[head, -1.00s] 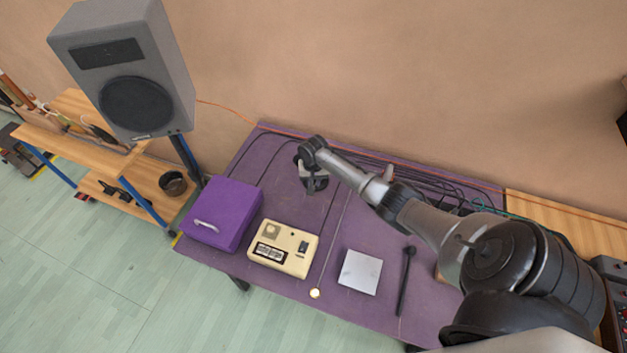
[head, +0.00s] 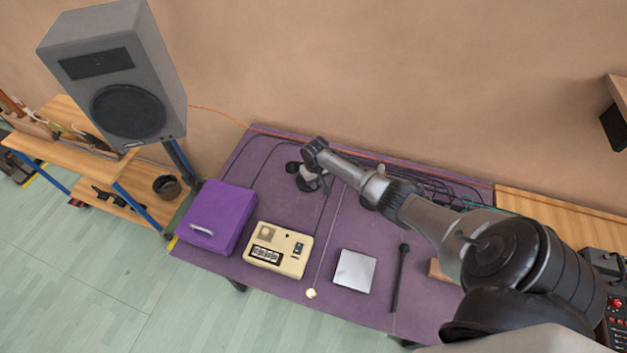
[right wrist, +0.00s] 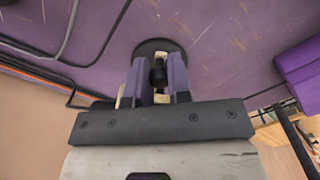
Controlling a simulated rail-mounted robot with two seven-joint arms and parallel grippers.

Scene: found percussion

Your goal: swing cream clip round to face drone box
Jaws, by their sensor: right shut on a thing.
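My right gripper (head: 308,178) is over the back middle of the purple table. In the right wrist view its two fingers (right wrist: 159,80) are shut on the cream clip (right wrist: 161,98), which is mostly hidden between them. A black knob-like part shows between the fingers, and a round black base (right wrist: 152,46) lies beyond them. The cream box with a grille and dark panel (head: 281,249), which I take for the drone box, sits at the table's front left, in front of the gripper and to its left. My left gripper is not in view.
A purple case (head: 217,218) stands left of the cream box. A thin rod with a pale tip (head: 311,293), a silver plate (head: 355,270) and a black stick (head: 400,277) lie to the right. Cables (head: 425,187) run along the back. A speaker (head: 118,75) stands at left.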

